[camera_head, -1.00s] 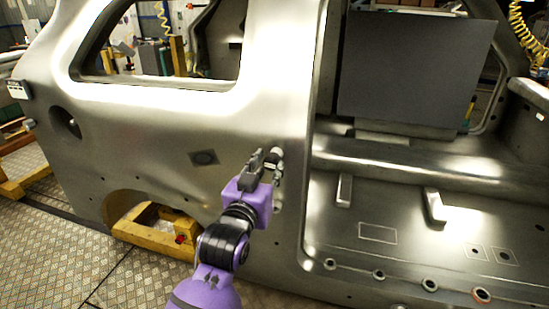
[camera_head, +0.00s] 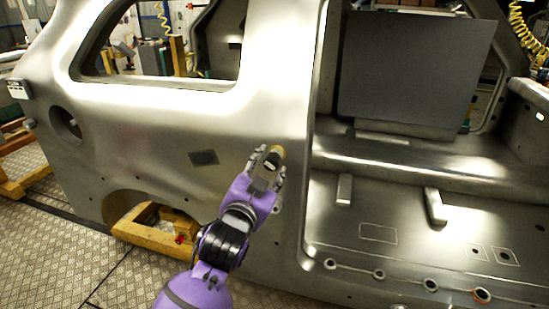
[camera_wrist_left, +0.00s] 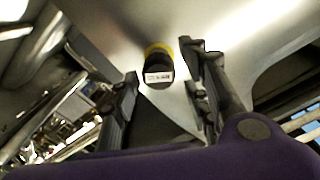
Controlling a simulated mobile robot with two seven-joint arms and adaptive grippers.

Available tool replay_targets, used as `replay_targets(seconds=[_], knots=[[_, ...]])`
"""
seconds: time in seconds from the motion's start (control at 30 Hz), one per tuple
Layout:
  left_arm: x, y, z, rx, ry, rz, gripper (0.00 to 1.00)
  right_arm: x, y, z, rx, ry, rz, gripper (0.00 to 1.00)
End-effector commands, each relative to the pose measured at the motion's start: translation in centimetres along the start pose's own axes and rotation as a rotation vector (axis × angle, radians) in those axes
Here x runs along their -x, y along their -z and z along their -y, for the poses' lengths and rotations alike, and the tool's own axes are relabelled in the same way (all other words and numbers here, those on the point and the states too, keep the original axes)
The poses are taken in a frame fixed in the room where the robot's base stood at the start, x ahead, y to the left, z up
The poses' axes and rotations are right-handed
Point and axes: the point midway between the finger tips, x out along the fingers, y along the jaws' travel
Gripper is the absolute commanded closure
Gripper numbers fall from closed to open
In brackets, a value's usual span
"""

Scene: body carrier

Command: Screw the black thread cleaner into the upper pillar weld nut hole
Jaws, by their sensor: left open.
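The black thread cleaner (camera_head: 271,163), a short black cylinder with a yellow band, shows between the fingers of my left gripper (camera_head: 267,166) at the car body's pillar (camera_head: 292,125). In the left wrist view the thread cleaner (camera_wrist_left: 158,70) has a white label on its side and its yellow end at the pillar's metal surface. The fingers of my left gripper (camera_wrist_left: 163,95) are spread wide on either side of it, with gaps showing. The weld nut hole is hidden, and I cannot tell how deep the thread cleaner sits. My right gripper is not in view.
The door opening with the car floor (camera_head: 400,205) lies to the right of the pillar. A large grey panel (camera_head: 412,75) stands behind it. A yellow support stand (camera_head: 150,228) is low at left. The floor plates (camera_head: 65,255) at lower left are clear.

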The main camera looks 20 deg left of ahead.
Motion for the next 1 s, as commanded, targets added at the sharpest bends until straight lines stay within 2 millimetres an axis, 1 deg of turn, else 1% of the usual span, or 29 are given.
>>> replay_targets(seconds=[0.6, 0.73, 1.0], knots=[[4.5, -0.1, -0.1, 0.003, -0.002, 0.002, 0.58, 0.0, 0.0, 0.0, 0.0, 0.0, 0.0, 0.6], [5.0, 0.0, -0.1, 0.003, -0.002, 0.001, 0.58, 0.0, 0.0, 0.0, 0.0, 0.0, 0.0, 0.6], [5.0, 0.0, -0.1, 0.003, -0.002, 0.001, 0.58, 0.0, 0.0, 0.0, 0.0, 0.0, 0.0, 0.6]])
